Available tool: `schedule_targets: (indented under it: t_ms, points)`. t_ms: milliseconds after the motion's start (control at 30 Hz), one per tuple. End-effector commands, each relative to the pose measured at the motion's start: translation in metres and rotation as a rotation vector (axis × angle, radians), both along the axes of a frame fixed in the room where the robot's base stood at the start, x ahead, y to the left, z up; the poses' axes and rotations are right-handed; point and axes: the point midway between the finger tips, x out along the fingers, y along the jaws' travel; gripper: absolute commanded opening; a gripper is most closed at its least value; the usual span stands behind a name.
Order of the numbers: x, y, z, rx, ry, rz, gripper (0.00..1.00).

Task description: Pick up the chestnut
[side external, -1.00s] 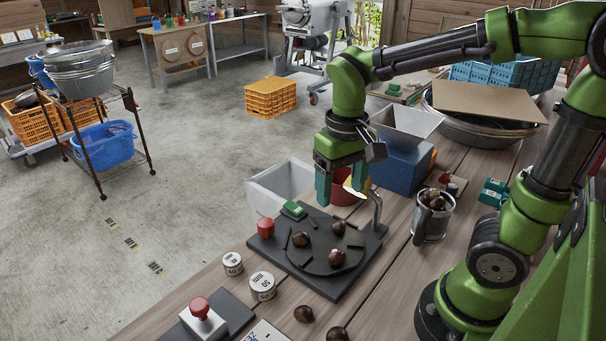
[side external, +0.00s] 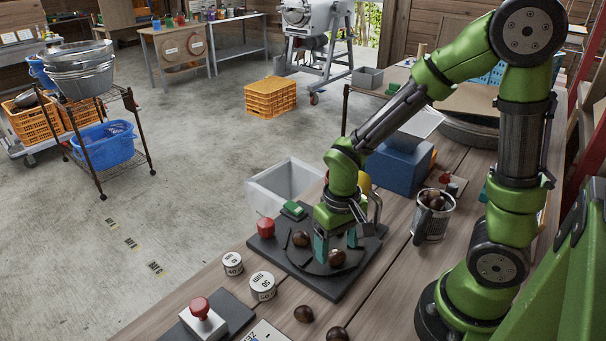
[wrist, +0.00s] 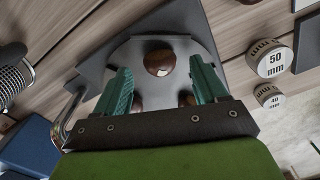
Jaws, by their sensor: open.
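A round dark disc (side external: 315,266) on a black board (side external: 334,292) carries brown chestnuts. One chestnut (side external: 337,258) sits at the near side of the disc and another (side external: 301,239) to its left. My gripper (side external: 337,251) is low over the disc, pointing down, its teal fingers apart and empty. In the wrist view, a glossy chestnut (wrist: 160,62) lies between and slightly beyond the fingertips, touching neither. Two more chestnuts, one at left (wrist: 137,101) and one at right (wrist: 187,98), are partly hidden by the fingers and gripper body.
A red knob (side external: 266,227) and a green block (side external: 293,210) are on the board's left side. A white bin (side external: 282,186) stands behind it. Two labelled cylinders (side external: 262,286) and loose chestnuts (side external: 304,314) are in front. A metal cup of chestnuts (side external: 432,222) stands right.

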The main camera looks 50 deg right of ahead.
Motion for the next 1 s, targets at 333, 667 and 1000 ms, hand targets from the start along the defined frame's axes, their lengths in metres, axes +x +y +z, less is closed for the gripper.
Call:
schedule_targets:
  t_ms: [333,667,1000]
  points:
    - [0.0,0.0,-0.022,0.0,0.0,0.0,0.72]
    - [0.0,0.0,-0.021,0.0,0.0,0.0,0.33]
    - [0.0,0.0,-0.021,0.0,0.0,0.0,0.14]
